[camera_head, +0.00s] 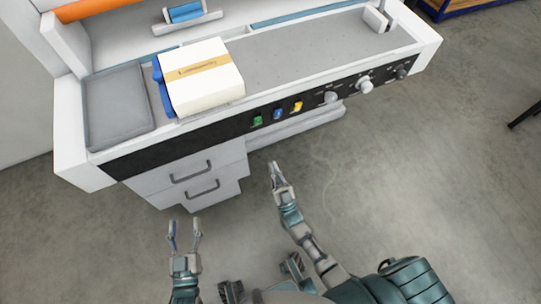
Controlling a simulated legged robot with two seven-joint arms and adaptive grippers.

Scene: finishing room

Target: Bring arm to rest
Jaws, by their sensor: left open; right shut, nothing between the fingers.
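My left gripper (185,234) is at the lower left of the head view. Its fingers are spread and nothing shows between them. My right gripper (275,168) is right of it and higher in the picture. Its fingers are together, with nothing held. The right arm reaches up the picture from the lower right. Both grippers appear in front of the workbench (105,166), over the grey floor, apart from its drawers.
A white box with a tan strip (203,88) sits on the bench beside a grey tray (119,103). Drawers (193,175) are below. The front panel has coloured switches (277,114) and knobs (366,86). Floor (430,180) is clear at right.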

